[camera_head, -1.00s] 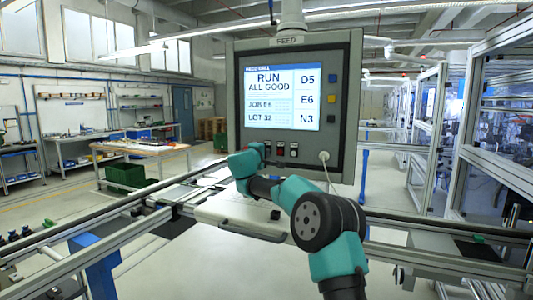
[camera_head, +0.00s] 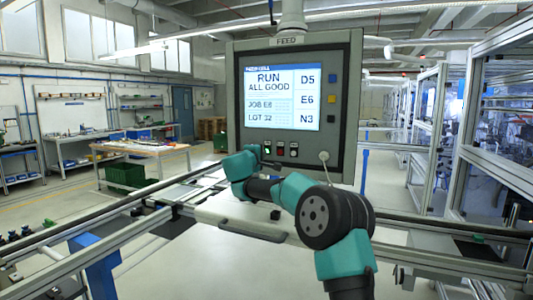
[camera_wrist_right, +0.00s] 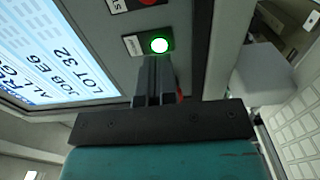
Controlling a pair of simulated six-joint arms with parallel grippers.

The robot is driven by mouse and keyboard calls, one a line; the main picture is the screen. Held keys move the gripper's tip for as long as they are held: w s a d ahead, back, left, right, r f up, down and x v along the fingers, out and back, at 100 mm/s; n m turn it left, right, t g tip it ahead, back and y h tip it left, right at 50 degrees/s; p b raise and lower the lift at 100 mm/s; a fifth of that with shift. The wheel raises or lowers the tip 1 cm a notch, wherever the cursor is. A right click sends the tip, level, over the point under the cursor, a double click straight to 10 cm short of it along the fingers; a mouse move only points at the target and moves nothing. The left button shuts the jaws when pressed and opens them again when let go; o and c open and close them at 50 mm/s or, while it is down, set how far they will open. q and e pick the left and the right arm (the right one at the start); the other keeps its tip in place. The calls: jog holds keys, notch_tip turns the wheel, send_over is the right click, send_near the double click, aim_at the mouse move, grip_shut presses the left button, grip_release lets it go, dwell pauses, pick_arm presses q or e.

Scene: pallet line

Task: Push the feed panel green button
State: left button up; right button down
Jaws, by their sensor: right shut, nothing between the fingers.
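The feed panel (camera_head: 343,100) hangs in the middle of the head view with its screen reading RUN, ALL GOOD. Its green button (camera_head: 267,149) is at the left of the row under the screen. In the right wrist view the green button (camera_wrist_right: 159,45) glows with a bright white centre and green rim. My right gripper (camera_wrist_right: 156,60) is shut and empty, its fingertips just below the button in that picture. I cannot tell whether they touch the panel. In the head view the right gripper (camera_head: 257,153) is small, just left of the button. My left gripper is not in view.
A red button (camera_head: 280,149) and another control (camera_head: 293,150) sit right of the green one. A white cable plug (camera_head: 324,156) is at the panel's lower right. A conveyor rail (camera_head: 450,228) runs below the panel.

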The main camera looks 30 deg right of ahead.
jog(key=shift+v, duration=0.8)
